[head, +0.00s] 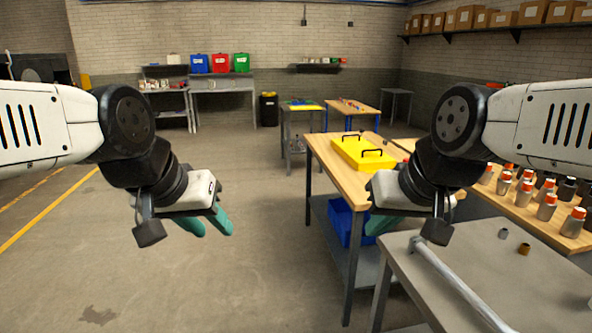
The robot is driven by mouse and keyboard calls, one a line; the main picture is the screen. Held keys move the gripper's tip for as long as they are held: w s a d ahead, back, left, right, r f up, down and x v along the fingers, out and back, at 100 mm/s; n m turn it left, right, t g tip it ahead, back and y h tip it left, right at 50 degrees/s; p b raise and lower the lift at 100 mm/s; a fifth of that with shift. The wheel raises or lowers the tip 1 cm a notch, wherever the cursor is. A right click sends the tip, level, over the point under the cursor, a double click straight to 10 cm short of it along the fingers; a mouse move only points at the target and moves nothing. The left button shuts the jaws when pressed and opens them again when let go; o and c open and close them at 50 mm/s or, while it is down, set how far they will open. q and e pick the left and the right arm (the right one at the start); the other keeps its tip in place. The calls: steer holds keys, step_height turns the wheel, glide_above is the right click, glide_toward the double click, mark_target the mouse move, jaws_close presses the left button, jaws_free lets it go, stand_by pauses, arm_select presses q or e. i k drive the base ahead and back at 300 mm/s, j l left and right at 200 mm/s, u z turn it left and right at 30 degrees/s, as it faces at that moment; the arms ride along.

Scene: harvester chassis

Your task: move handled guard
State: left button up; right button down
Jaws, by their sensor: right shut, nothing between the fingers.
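The handled guard (363,154) is a yellow panel with two black handles on its top. It lies on the wooden-topped table (340,170) ahead, right of centre. My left gripper (206,224) hangs over open floor left of that table, its teal fingers a little apart and empty. My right gripper (382,224) is in front of the guard, nearer to me and apart from it. Its teal fingers are together with nothing between them, and the wrist partly hides them.
A grey table (490,285) at the front right carries a long metal bar (455,280) and small parts. Orange-capped bottles (546,207) crowd a wooden bench at right. A blue bin (345,222) sits under the guard's table. The floor at left is clear.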

mark_target(360, 148)
steer(key=i+j+u, duration=0.2)
steer(key=i, duration=0.35)
steer(key=i+j+u, duration=0.15)
steer(key=i, duration=0.4)
steer(key=i+j+u, duration=0.2)
steer(key=i, duration=0.35)
steer(key=i+l+z, duration=0.25)
steer(key=i+z, duration=0.25)
steer(key=i, duration=0.15)
steer(key=i+z, duration=0.5)
steer(key=i, duration=0.2)
steer(key=i+j+z, duration=0.35)
steer(key=i+z, duration=0.15)
steer(key=i, duration=0.15)
